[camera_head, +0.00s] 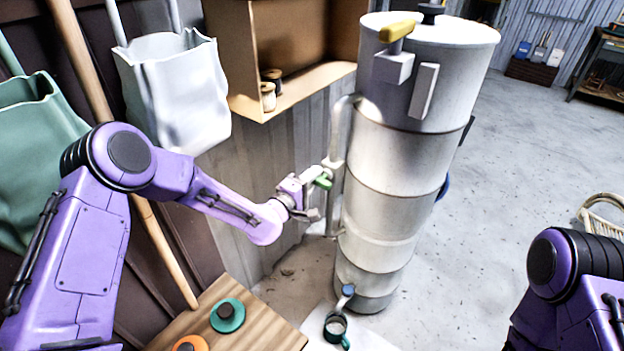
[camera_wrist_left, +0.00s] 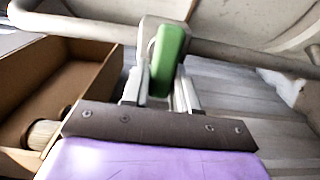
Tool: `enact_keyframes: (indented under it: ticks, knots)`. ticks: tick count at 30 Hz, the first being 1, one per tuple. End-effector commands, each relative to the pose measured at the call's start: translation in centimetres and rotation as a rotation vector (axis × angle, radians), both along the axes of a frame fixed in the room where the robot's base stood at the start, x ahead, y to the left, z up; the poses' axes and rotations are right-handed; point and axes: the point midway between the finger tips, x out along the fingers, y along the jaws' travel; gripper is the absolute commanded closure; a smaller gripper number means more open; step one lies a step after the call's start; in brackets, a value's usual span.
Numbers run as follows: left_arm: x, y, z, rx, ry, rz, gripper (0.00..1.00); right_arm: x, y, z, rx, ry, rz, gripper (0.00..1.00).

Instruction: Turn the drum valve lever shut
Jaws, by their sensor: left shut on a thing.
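The drum (camera_head: 400,150) is a tall grey-white banded cylinder standing upright in the middle of the head view. A pipe (camera_head: 340,140) runs down its left side to a valve with a green lever (camera_head: 322,178). My left gripper (camera_head: 316,182) reaches in from the left and is at this lever. In the left wrist view the green lever (camera_wrist_left: 168,58) sits between the two fingers (camera_wrist_left: 160,88), which are shut on it. My right arm (camera_head: 570,280) shows at the lower right, but its gripper is out of view.
A yellow handle (camera_head: 397,30) sits near the drum's top. A cardboard box shelf (camera_head: 235,60) is behind my left arm. A wooden bench (camera_head: 265,330) with a green disc (camera_head: 227,316) stands below. A dark cup (camera_head: 336,327) is by the drum's foot. Open floor lies right.

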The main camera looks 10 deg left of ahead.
Motion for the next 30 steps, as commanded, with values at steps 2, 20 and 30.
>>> enact_keyframes:
  ticks: [2, 20, 30]
  knots:
    - [-0.2, -0.47, -0.09, -0.013, 0.008, -0.012, 1.0, 0.0, 0.0, -0.08, 0.0, 0.0, 0.0, 0.57]
    - [-0.19, -0.48, -0.02, -0.029, 0.013, -0.011, 0.51, 0.0, 0.0, -0.09, 0.0, 0.0, 0.0, 0.57]
    - [-0.29, 0.02, -0.02, -0.028, 0.013, -0.005, 0.51, 0.01, 0.0, -0.07, 0.0, 0.0, 0.0, 0.57]
